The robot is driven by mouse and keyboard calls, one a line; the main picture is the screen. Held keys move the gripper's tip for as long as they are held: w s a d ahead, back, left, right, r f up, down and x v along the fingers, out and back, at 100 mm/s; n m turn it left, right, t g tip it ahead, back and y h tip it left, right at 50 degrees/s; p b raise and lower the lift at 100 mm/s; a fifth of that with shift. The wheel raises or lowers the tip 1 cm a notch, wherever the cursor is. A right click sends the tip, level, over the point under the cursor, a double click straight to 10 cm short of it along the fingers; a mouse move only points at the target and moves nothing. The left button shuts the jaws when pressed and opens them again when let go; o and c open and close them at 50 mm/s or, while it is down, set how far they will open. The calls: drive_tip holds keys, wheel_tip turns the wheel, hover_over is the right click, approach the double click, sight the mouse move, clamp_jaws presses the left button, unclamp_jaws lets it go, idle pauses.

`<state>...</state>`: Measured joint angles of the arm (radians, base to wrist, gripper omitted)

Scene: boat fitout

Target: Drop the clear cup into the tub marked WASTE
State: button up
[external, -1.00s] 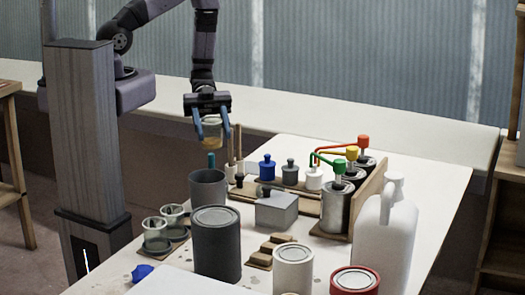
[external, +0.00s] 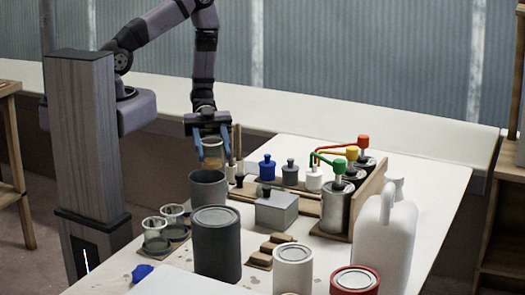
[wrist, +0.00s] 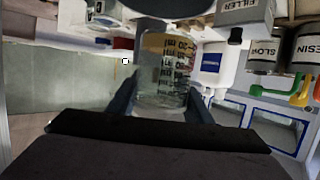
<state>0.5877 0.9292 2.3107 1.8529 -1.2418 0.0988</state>
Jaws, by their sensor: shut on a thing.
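The clear cup (external: 212,153) has an amber layer and printed graduation marks, which show in the wrist view (wrist: 163,75). My gripper (external: 211,158) is shut on it, one blue finger on each side. The cup is upright in the external view, just above the open mouth of a dark grey tub (external: 208,190). The tub's inside is mostly hidden, and no WASTE lettering is readable on it. A dark rounded shape at the top of the wrist view may be the tub.
Two clear cups (external: 155,236) stand left of the tub. A lidded dark can (external: 216,245) stands in front. A grey box (external: 276,211), small bottles (external: 267,169) and pump cans (external: 338,205) are to the right. A white jug (external: 385,235) stands front right.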

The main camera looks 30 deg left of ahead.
drive_tip(key=shift+f, duration=0.15)
drive_tip(key=o, duration=1.1)
drive_tip(key=shift+o, duration=0.2)
drive_tip(key=b+v, duration=0.1)
drive_tip(key=v, duration=0.6)
drive_tip(key=shift+b, duration=0.35)
drive_tip(key=shift+a, duration=0.1)
